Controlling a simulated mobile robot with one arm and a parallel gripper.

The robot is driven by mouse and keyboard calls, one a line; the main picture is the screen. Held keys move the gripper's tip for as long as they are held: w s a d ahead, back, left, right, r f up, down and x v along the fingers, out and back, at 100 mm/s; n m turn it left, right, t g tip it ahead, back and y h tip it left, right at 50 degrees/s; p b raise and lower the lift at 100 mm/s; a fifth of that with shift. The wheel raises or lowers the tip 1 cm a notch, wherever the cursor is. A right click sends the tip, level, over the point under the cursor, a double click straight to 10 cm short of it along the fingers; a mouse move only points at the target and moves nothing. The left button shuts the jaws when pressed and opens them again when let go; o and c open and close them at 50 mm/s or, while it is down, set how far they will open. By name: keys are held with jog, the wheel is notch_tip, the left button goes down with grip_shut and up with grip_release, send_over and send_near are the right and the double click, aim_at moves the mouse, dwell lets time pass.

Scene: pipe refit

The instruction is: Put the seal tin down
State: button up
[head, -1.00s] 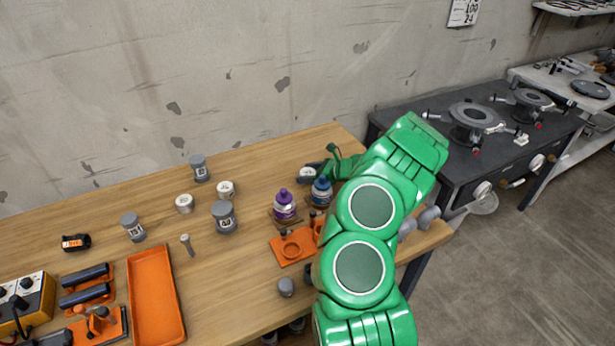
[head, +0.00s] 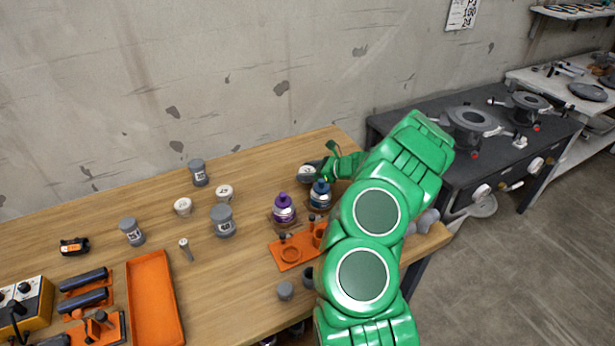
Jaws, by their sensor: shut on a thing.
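My gripper (head: 312,172) is at the back right of the wooden table, behind the blue bottle. It is shut on a small round tin with a pale top (head: 306,171), which I take to be the seal tin. The tin is at or just above the tabletop; I cannot tell whether it touches. My green arm reaches in from the lower right and hides part of the table's right end.
A purple bottle (head: 283,208) and a blue bottle (head: 320,194) stand just in front of my gripper. An orange holder (head: 290,253) lies nearer. Several grey jars and two white tins (head: 183,206) (head: 224,192) stand to the left. The back table area left of my gripper is clear.

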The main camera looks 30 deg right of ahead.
aim_at(265, 185)
notch_tip(265, 185, up, 7)
jog(key=shift+a+r, duration=0.1)
jog(key=shift+a, duration=0.05)
jog(key=shift+w+a+r, duration=0.1)
jog(key=shift+w+a, duration=0.1)
jog(key=w+a+n+g+y, duration=0.1)
jog(key=w+a+n, duration=0.15)
jog(key=a, duration=0.45)
jog(key=w+a+n+g+y, duration=0.1)
jog(key=w+a+g+y, duration=0.15)
jog(key=a, duration=0.35)
jog(key=shift+t+h, duration=0.35)
jog(key=shift+h, duration=0.1)
jog(key=shift+w+a+f, duration=0.1)
jog(key=shift+w+f, duration=0.05)
jog(key=shift+f, duration=1.45)
jog(key=shift+w+a+f, duration=0.1)
jog(key=shift+f, duration=1.55)
jog(key=shift+w+f, duration=0.15)
jog(key=shift+f, duration=1.45)
jog(key=o, duration=1.1)
jog(key=shift+f, duration=0.15)
jog(key=shift+c, duration=0.2)
